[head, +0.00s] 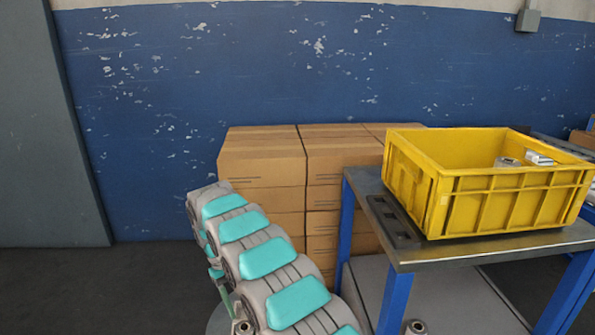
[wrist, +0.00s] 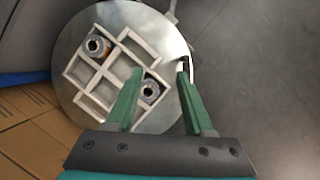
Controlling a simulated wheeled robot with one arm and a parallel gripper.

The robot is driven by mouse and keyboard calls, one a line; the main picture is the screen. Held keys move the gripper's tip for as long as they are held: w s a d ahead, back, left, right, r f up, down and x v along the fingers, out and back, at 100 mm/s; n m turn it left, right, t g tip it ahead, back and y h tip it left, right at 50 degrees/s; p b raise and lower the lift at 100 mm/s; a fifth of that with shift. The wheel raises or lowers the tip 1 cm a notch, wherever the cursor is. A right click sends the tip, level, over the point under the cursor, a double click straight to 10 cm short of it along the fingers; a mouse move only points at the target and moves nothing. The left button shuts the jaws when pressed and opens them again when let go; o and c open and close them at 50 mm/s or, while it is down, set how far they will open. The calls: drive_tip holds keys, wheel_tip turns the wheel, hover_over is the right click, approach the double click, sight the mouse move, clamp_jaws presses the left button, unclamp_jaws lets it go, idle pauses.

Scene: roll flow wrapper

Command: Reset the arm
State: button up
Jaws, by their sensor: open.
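My gripper (wrist: 160,70) is open, with two green fingers spread apart in the wrist view. It is above a round metal plate (wrist: 178,45) that carries a pale grid holder (wrist: 108,93). One metal roll (wrist: 97,46) sits in a cell at the upper left of the holder. A second roll (wrist: 150,91) shows between the fingers, close to the left one. I cannot tell the height gap, but nothing appears gripped.
A yellow crate (head: 510,207) with a few items inside stands on a blue-legged table (head: 440,250) at the right. Stacked cardboard boxes (head: 262,165) stand behind my arm, before a blue wall (head: 250,70). The floor (head: 90,290) at the left is clear.

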drive_tip(key=s+d+r+m+y+p, duration=0.1)
drive_tip(key=s+d+r+m, duration=0.1)
drive_tip(key=s+d+r, duration=0.65)
drive_tip(key=s+d+r+m+y+p, duration=0.1)
drive_tip(key=s+d+r+m, duration=0.3)
drive_tip(key=d+r, duration=0.75)
drive_tip(key=s+d+f+m+p, duration=0.1)
drive_tip(key=s+d, duration=0.4)
drive_tip(key=s, duration=0.8)
drive_tip(key=s+d+f+m+t+y, duration=0.1)
drive_tip(key=s+d, duration=0.4)
drive_tip(key=s, duration=0.8)
drive_tip(key=shift+d+f+p, duration=0.2)
drive_tip(key=shift+d+p, duration=0.15)
drive_tip(key=shift+d, duration=0.05)
